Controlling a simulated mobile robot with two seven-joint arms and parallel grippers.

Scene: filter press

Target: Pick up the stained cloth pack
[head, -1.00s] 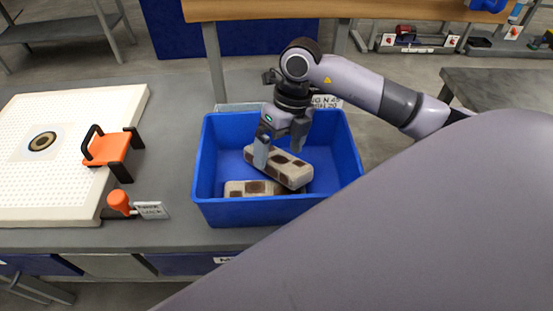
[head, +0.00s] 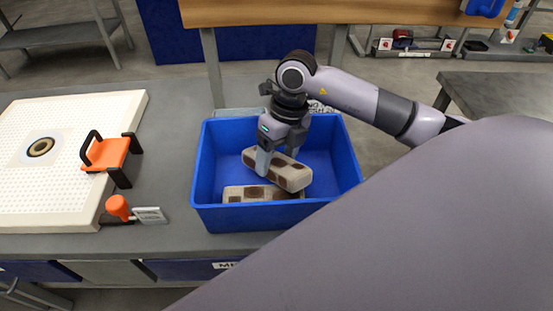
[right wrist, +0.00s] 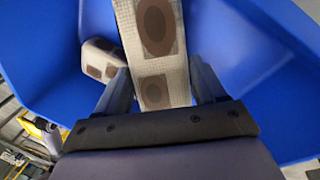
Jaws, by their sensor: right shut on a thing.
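Two beige cloth packs with brown stains are in the blue bin (head: 207,190). The upper pack (head: 290,177) lies slanted, its near right end over the lower pack (head: 245,194), which lies along the bin's near wall. My right gripper (head: 277,163) reaches down into the bin and is shut on the upper pack, with one finger on each side. In the right wrist view the held pack (right wrist: 160,60) runs between the fingers, and the other pack (right wrist: 100,62) shows to its left. My left gripper is not in view.
A white perforated plate (head: 70,115) with an orange black-handled piece (head: 108,153) lies on the grey bench (head: 180,215), left of the bin. An orange knob (head: 117,206) and a small label stand near it. A wooden shelf edge (head: 330,12) is behind the bin.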

